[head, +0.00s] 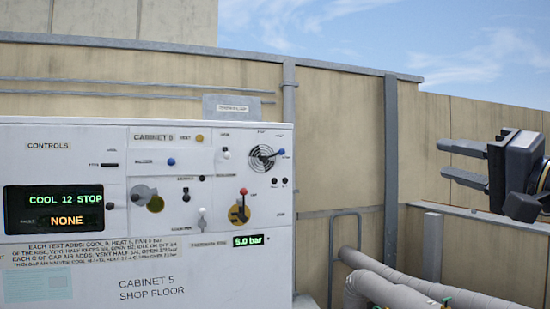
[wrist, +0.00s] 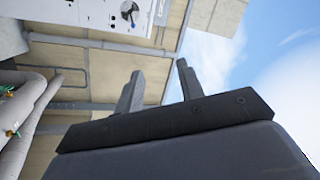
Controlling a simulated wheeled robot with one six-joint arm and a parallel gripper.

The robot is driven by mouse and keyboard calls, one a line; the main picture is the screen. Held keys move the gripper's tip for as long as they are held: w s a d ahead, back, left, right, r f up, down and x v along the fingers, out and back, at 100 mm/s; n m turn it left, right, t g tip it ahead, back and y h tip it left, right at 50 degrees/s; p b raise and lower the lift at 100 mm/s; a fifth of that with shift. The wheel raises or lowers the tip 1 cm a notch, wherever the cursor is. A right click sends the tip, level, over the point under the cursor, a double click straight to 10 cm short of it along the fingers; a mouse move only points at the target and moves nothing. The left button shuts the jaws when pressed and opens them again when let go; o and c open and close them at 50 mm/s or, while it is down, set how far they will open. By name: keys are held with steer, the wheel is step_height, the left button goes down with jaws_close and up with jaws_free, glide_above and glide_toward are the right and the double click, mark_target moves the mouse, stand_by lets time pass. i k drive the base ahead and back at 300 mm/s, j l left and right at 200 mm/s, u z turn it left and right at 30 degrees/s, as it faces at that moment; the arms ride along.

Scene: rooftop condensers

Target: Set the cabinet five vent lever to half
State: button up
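The white cabinet 5 (head: 150,268) stands at the left in the head view, marked CABINET 5 SHOP FLOOR. At its upper right is a round slotted dial with a blue-tipped lever (head: 281,152), which looks like the vent lever. The blue tip points right and slightly up; the small labels around it are too small to read. The dial also shows at the top of the wrist view (wrist: 130,10). My gripper (head: 462,163) is open and empty, well to the right of the cabinet. Its two fingers also show apart in the wrist view (wrist: 160,88).
A red-tipped lever (head: 243,191) on a yellow disc sits below the dial. A display (head: 54,209) reads COOL 12 STOP and NONE; a small readout (head: 247,240) shows 5.0 bar. Thick pipes (head: 400,293) run low at right. Open air lies between gripper and panel.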

mark_target(263, 158)
steer(key=i+j, duration=0.2)
steer(key=i, duration=0.3)
steer(key=i+j, duration=0.25)
steer(key=i, duration=0.2)
steer(key=i+j+z, duration=0.1)
steer(key=i, duration=0.4)
steer(key=i+j, duration=0.4)
steer(key=i+j+z, duration=0.1)
steer(key=i+j, duration=0.15)
steer(key=i, duration=0.3)
